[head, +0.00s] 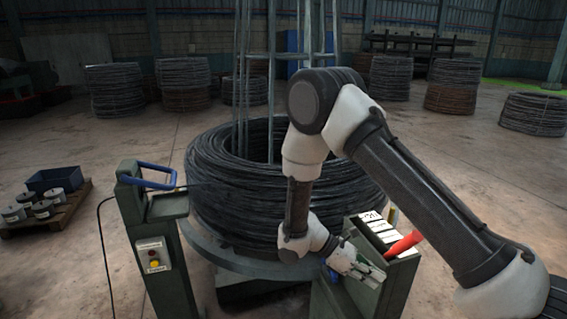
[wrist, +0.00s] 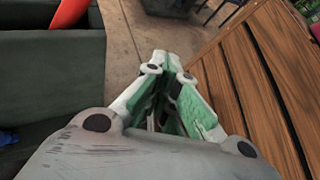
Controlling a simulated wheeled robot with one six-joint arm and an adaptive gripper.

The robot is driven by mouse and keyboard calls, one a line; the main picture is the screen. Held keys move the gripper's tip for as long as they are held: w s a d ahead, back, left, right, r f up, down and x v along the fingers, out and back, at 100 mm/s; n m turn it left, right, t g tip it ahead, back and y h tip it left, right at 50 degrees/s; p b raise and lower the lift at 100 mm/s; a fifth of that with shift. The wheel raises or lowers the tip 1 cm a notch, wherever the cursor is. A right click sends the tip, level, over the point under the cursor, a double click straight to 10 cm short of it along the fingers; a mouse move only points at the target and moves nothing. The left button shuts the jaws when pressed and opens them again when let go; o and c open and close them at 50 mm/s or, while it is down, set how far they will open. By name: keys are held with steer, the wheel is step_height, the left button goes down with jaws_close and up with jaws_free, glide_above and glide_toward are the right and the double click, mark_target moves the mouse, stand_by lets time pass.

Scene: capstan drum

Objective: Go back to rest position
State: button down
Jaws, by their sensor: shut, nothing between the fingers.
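My gripper (head: 371,272) is white with green finger pads and sits low in front of the wire coil, beside a green box on a stand. In the wrist view my gripper (wrist: 166,78) points away from the camera, its fingers together with nothing between them. My arm reaches in from the right of the head view and bends down to the gripper. The green box (head: 400,276) holds pale slats and a red object (head: 403,243). The red object also shows at the upper left of the wrist view (wrist: 68,12).
A large black wire coil (head: 230,190) lies on a round platform (head: 225,258) around a metal frame. A green post (head: 150,235) with a blue handle (head: 150,180) and a button box stands left. Brown wooden slats (wrist: 265,85) are close right of the gripper.

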steer(key=s+d+r+m+t+y, duration=0.2)
steer(key=s+d+r+m+y, duration=0.1)
steer(key=r, duration=0.8)
steer(key=s+d+r+m+t+y, duration=0.3)
steer(key=s+r+m, duration=0.4)
steer(key=r, duration=0.5)
steer(key=s+d+r+m+t+y, duration=0.3)
steer(key=s+d+r+m+y, duration=0.2)
steer(key=r, duration=0.6)
steer(key=shift+d+r+m, duration=0.15)
steer(key=shift+d+m, duration=0.4)
steer(key=shift+m, duration=0.15)
